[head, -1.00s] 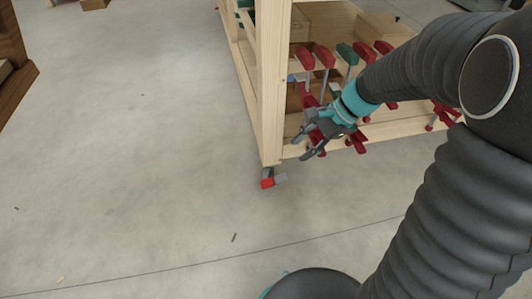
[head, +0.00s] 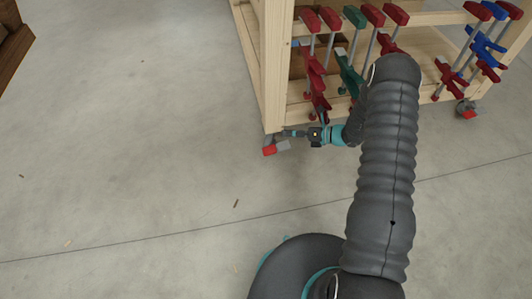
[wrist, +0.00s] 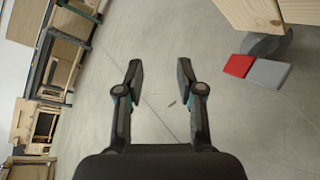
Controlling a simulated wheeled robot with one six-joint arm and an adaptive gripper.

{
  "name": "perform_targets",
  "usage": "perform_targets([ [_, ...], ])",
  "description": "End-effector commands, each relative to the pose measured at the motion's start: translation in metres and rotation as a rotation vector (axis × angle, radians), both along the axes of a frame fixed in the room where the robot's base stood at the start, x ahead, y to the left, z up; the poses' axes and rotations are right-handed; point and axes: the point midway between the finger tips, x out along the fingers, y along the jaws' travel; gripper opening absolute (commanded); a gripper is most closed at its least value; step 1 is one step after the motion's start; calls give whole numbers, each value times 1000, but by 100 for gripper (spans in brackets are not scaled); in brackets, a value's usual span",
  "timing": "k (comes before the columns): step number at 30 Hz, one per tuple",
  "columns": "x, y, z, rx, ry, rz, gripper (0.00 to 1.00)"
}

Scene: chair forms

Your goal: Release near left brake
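The left brake is a pedal with a red half (head: 269,151) and a grey half (head: 283,145), on the caster under the wooden cart's near left corner. In the wrist view, the red half (wrist: 237,66) and grey half (wrist: 268,73) lie at upper right, beside the grey caster wheel (wrist: 267,43). My gripper (head: 286,133) is low beside this caster, pointing left in the head view. In the wrist view, my gripper (wrist: 158,70) is open and empty, with bare floor between its fingers. The pedal lies to the right of both fingers, apart from them.
The wooden cart (head: 275,85) stands over the caster, its lower rail just behind my gripper. Several red, green and blue clamps (head: 354,17) hang on it. Another caster with a red brake (head: 467,108) is at right. Open concrete floor (head: 150,150) lies to the left.

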Motion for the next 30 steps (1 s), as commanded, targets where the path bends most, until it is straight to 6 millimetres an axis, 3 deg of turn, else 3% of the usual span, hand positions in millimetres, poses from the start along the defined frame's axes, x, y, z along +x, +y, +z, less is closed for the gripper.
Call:
perform_targets([
  [1,0,-3,-26,30,60,-47,38],
  [6,1,-11,-96,138,240,-214,38],
  [12,-6,-21,-158,233,391,-361,38],
  [15,-10,-24,-175,261,431,-404,38],
  [20,-10,-22,-186,277,456,-429,38],
  [30,13,22,-195,276,456,-425,38],
])
